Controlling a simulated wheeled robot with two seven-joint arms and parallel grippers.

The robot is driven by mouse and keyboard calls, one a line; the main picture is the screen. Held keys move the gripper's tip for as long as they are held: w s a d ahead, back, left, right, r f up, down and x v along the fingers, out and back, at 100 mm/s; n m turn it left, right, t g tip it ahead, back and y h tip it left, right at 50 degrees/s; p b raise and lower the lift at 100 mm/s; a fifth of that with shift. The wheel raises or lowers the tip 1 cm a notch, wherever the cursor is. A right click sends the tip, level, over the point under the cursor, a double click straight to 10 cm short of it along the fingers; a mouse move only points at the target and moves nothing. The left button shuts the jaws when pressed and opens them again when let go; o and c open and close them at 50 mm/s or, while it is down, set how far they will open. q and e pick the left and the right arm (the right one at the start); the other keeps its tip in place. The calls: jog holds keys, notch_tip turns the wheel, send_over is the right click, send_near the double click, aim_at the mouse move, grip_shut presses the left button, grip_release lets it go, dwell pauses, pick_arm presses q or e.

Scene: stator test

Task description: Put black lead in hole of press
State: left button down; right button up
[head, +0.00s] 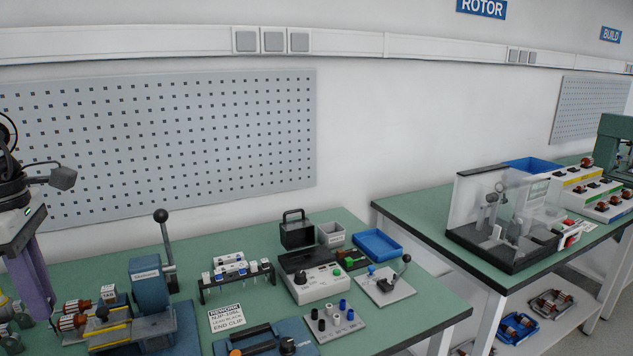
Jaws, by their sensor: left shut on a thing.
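My left gripper (47,316) comes in at the left edge with its purple fingers pointing down, low beside copper-wound parts (75,314). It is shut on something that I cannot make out. A blue press-like device (148,285) with a tall black-knobbed lever (163,240) stands to its right, with a metal bed in front. The lever is upright. I cannot make out the hole or a black lead at this size. My right gripper is not in view.
On the green bench (420,305) stand a small rack (237,282), a grey tester (320,284), a lever plate (384,288), a block with coloured pegs (336,326) and a blue tray (377,244). A rework sign (233,318) lies in front of the rack. A second bench (420,224) is at right.

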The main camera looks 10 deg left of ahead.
pick_arm(q)
jog(key=s+a+f+m, duration=0.1)
jog(key=s+a+f, duration=0.3)
jog(key=s+a, duration=0.15)
jog(key=s+d+f+m, duration=0.3)
jog(key=d+f+m, duration=0.1)
jog(key=d+f, duration=0.25)
jog(key=w+d+f+m, duration=0.1)
jog(key=d+m, duration=0.9)
jog(key=d, duration=0.2)
jog(key=w+d+f+m, duration=0.1)
jog(key=w+d+m, duration=0.1)
jog(key=d+m, duration=0.8)
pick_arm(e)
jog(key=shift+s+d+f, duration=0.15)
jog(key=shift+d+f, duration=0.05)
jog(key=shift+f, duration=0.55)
pick_arm(q)
notch_tip(320, 180, down, 8)
jog(key=d+b, duration=0.1)
jog(key=b, duration=0.6)
jog(key=shift+s+d+n, duration=0.2)
jog(key=shift+s+n, duration=0.05)
jog(key=shift+n, duration=0.05)
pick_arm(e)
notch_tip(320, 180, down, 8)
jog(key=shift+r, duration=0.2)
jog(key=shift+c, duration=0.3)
